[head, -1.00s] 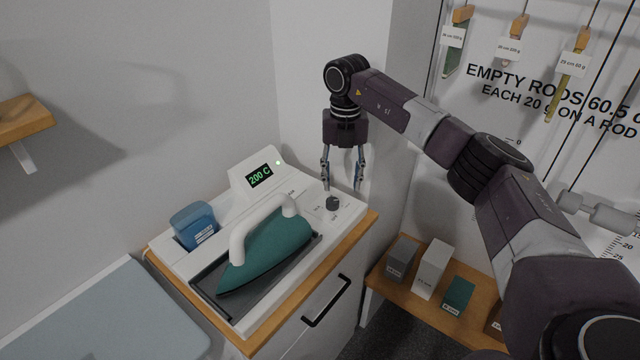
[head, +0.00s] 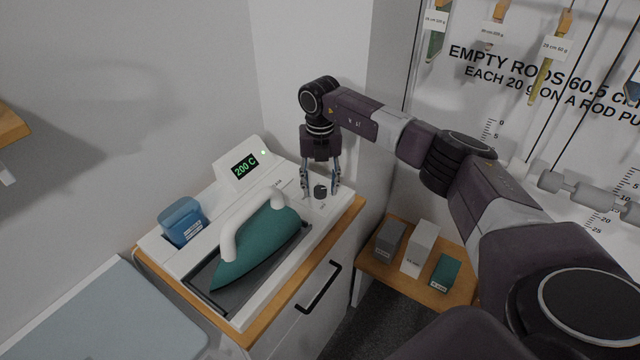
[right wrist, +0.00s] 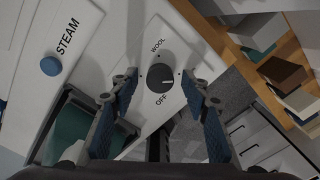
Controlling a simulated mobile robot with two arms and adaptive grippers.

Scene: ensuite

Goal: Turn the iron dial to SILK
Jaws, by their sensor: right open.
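The dark iron dial (head: 320,191) sits on the white iron station (head: 183,262), right of the green iron (head: 262,243). In the right wrist view the dial (right wrist: 160,77) has WOOL printed above it and OFF below it. I see no SILK label; my fingers cover parts of the panel beside the dial. My right gripper (head: 320,196) points down with its fingers open, one on each side of the dial. A gap shows between each finger and the dial in the wrist view. The display (head: 245,166) reads 200 C. My left gripper is not in view.
A blue container (head: 184,221) sits in the station's left end. A blue STEAM button (right wrist: 51,66) is on the panel. A wall stands close behind the gripper. A low wooden shelf (head: 402,276) with several blocks is at the right.

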